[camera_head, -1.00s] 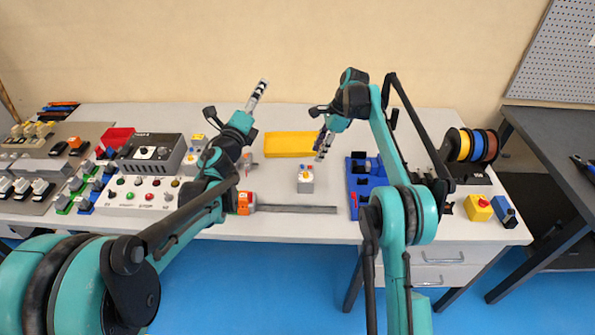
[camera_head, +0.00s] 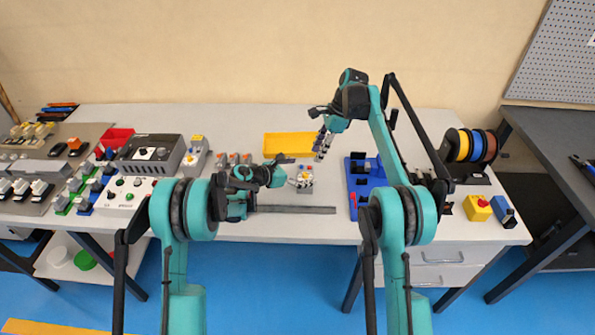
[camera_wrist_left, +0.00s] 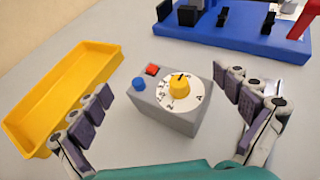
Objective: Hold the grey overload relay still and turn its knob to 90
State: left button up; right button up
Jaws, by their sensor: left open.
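The grey overload relay (camera_wrist_left: 196,122) stands on the table in front of my left gripper. Its top has a yellow knob (camera_wrist_left: 180,87) on a white dial, a blue button (camera_wrist_left: 139,85) and a red button (camera_wrist_left: 152,69). The dial numbers are too small to read surely. In the head view the relay (camera_head: 306,187) is partly covered by my left gripper (camera_head: 291,172). In the wrist view the left gripper (camera_wrist_left: 165,88) is open, its fingers either side of the relay and apart from it. My right gripper (camera_head: 322,146) hangs behind and right of the relay; its jaws are unclear.
A yellow tray (camera_head: 275,146) lies behind the relay. A blue fixture (camera_head: 365,203) stands to the right. A grey bar (camera_head: 296,210) lies in front. Switch boxes, including a dark one (camera_head: 150,153), crowd the left side.

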aim_at(310, 170)
pick_arm(q)
jog(key=x, duration=0.5)
jog(key=shift+d, duration=0.1)
jog(key=shift+s, duration=0.1)
jog(key=c, duration=2.1)
jog(key=shift+c, duration=0.2)
jog(key=o, duration=1.5)
jog(key=shift+f, duration=0.1)
